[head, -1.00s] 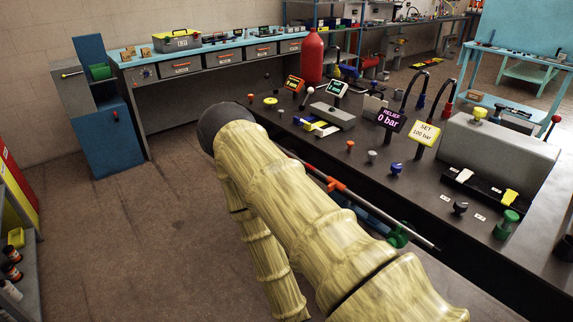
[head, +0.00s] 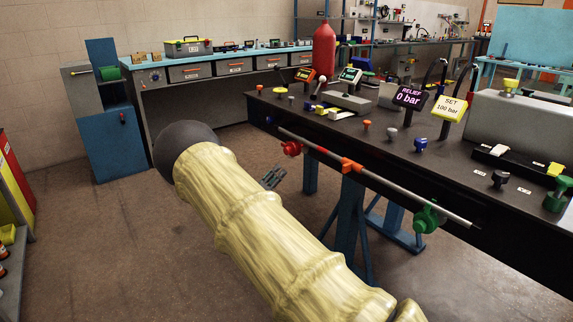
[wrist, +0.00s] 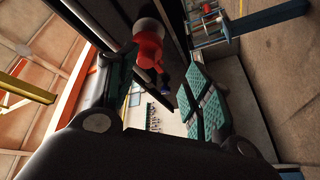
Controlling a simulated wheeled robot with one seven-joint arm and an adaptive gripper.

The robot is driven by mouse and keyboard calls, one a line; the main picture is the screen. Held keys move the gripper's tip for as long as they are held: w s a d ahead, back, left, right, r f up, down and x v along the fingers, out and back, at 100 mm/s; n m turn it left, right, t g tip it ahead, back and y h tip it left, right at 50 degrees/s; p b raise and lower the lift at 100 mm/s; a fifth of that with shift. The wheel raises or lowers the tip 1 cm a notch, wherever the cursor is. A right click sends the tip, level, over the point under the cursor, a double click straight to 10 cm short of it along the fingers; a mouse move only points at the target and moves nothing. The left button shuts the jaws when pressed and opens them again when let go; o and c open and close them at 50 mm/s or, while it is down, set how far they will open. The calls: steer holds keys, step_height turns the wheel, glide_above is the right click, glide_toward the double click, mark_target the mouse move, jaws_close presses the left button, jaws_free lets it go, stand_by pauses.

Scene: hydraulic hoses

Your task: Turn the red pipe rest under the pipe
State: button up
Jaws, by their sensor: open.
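The thin grey pipe (head: 400,189) runs along the front side of the dark bench in the head view. The red pipe rest (head: 291,148) is at its left end, with a round red part against the pipe. An orange piece (head: 350,166) and a green one (head: 428,218) sit further right along the pipe. My gripper (head: 273,177) shows in part beyond my pale yellow arm, below and left of the red rest, apart from it. In the wrist view my gripper (wrist: 160,78) is open, its padded fingers spread, with nothing between them. A red object (wrist: 149,45) shows beyond; I cannot tell which it is.
The bench top (head: 330,130) carries several coloured knobs and displays. Blue bench legs (head: 348,225) stand below the pipe. A red canister (head: 324,50) stands behind. The brown floor (head: 110,240) left of my arm is clear.

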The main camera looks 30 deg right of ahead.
mark_target(286, 152)
steer(key=shift+m+g+h, duration=0.3)
steer(key=shift+m+h, duration=0.3)
steer(key=x, duration=0.4)
steer(key=r+b+x, duration=0.1)
steer(key=x, duration=0.3)
steer(key=w+a+r+b+x, duration=0.1)
steer(key=x, duration=0.3)
steer(key=shift+a+r, duration=0.1)
steer(key=shift+r, duration=0.05)
steer(key=c, duration=1)
